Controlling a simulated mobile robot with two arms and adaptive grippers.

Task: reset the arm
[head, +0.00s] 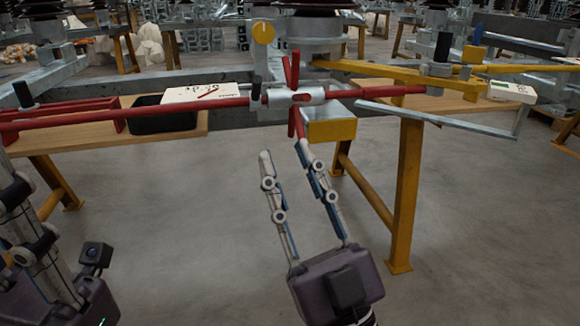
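My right gripper (284,154) is at the lower middle of the head view, pointing up and away. Its two fingers are spread and nothing is between them. Its right fingertip shows just below the grey sleeve (290,97) on the long red bar (205,106) and beside a yellow block (332,130); I cannot tell whether it touches either. My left gripper (22,205) is at the left edge, partly cut off, with its dark body at the bottom left corner. I cannot tell how far its fingers are apart.
The red bar and a yellow bar (385,70) cross ahead of grey beams. Wooden benches (185,127) hold a black bin (160,118), a white sign (200,92) and a white device (511,91). A yellow leg (405,195) stands right of my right gripper. The front floor is clear.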

